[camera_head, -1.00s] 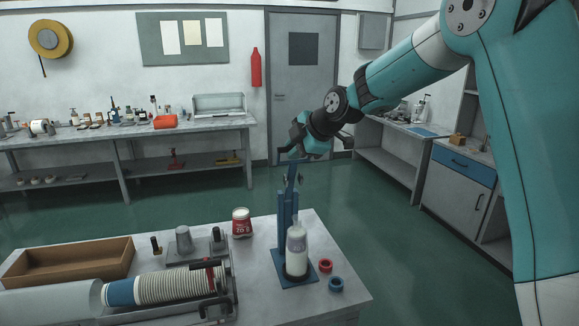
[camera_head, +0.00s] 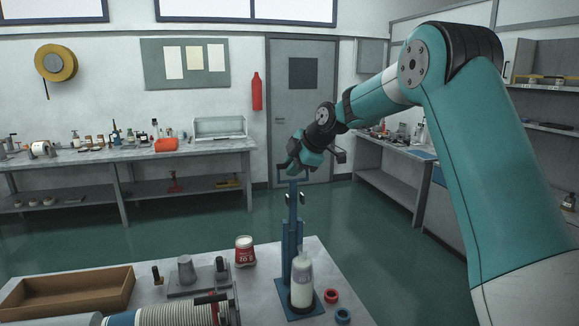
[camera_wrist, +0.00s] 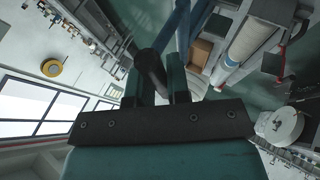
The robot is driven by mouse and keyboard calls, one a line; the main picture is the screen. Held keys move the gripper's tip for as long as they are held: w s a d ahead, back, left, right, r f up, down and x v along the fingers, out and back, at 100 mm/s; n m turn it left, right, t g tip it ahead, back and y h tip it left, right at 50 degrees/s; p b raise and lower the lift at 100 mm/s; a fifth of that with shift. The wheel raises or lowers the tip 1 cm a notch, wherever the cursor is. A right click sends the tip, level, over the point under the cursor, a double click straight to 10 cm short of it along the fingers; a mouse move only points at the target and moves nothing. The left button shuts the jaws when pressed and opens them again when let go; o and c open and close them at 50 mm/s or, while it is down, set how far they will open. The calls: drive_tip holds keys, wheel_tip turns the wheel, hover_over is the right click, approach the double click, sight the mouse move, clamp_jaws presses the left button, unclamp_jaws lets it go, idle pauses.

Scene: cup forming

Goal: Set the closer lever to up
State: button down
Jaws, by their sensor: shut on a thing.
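The blue closer (camera_head: 291,235) stands upright on the near bench, with a clear-sided bottle (camera_head: 301,284) of white contents on its base. My gripper (camera_head: 292,164) is at the top of the closer. In the wrist view my gripper (camera_wrist: 160,88) is shut on a dark round bar, the grip of the closer lever (camera_wrist: 150,68). The blue upright of the closer (camera_wrist: 184,22) shows beyond it. The lever's exact angle is partly hidden by my gripper in the head view.
A red-labelled jar (camera_head: 244,251) stands left of the closer. A red ring (camera_head: 331,296) and a blue ring (camera_head: 343,314) lie to its right. A wooden tray (camera_head: 68,292) and a stack of cups (camera_head: 170,316) are at the left. Open floor lies behind the bench.

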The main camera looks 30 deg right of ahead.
drive_tip(key=shift+w+a+r, duration=0.1)
drive_tip(key=c, duration=1.1)
unclamp_jaws()
drive_tip(key=b+v, duration=0.4)
drive_tip(key=v, duration=1.3)
